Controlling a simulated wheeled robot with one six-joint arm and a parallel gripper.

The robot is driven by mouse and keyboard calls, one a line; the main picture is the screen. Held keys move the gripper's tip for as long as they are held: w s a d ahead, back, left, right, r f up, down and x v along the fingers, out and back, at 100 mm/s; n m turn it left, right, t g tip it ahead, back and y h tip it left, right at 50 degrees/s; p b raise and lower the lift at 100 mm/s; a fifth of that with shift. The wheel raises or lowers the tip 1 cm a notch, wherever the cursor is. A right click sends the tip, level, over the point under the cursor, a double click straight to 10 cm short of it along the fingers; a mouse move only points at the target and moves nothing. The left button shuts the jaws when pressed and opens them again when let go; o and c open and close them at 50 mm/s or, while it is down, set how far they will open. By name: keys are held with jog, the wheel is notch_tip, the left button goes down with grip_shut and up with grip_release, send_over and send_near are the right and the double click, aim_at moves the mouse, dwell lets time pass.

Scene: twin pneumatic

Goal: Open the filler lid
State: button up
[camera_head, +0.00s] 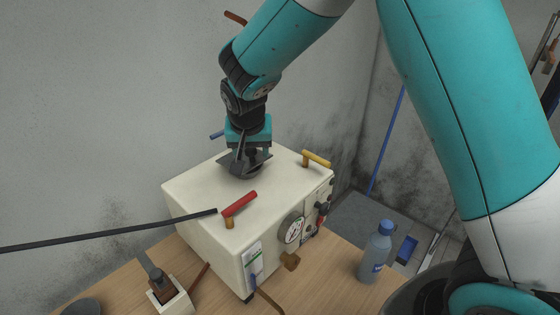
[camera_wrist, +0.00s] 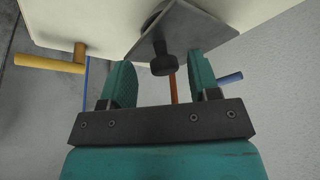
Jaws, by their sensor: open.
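The filler lid (camera_head: 233,168) is a dark grey square plate on top of the cream box (camera_head: 195,188). It also shows in the wrist view (camera_wrist: 205,35), with a round black knob (camera_wrist: 163,67) standing out from it. My gripper (camera_head: 246,152) points down over the lid. In the wrist view its two teal fingers (camera_wrist: 163,75) are open, one on each side of the knob, with a visible gap to each finger. Whether the fingertips reach level with the knob is hard to tell. In the head view my gripper partly hides the lid and the knob.
A red handle (camera_head: 240,203), a yellow handle (camera_head: 316,158) and a blue handle (camera_head: 217,135) stand around the box top. A black hose or rod (camera_head: 110,231) runs in from the left. A gauge (camera_head: 292,230) is on the front. A bottle (camera_head: 376,255) stands at right on the wooden table.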

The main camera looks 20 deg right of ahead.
jog(key=b+v, duration=0.3)
jog(key=v, duration=1.2)
jog(key=s+f+n+g+y, duration=0.1)
jog(key=s+f+n, duration=0.1)
jog(key=s, duration=0.4)
jog(key=s+f+n+g+y, duration=0.1)
jog(key=s+f+n+y, duration=0.1)
jog(key=s+n, duration=0.2)
jog(key=shift+s+f+n+b, duration=0.25)
jog(key=shift+s+n+b, duration=0.2)
jog(key=shift+s, duration=0.75)
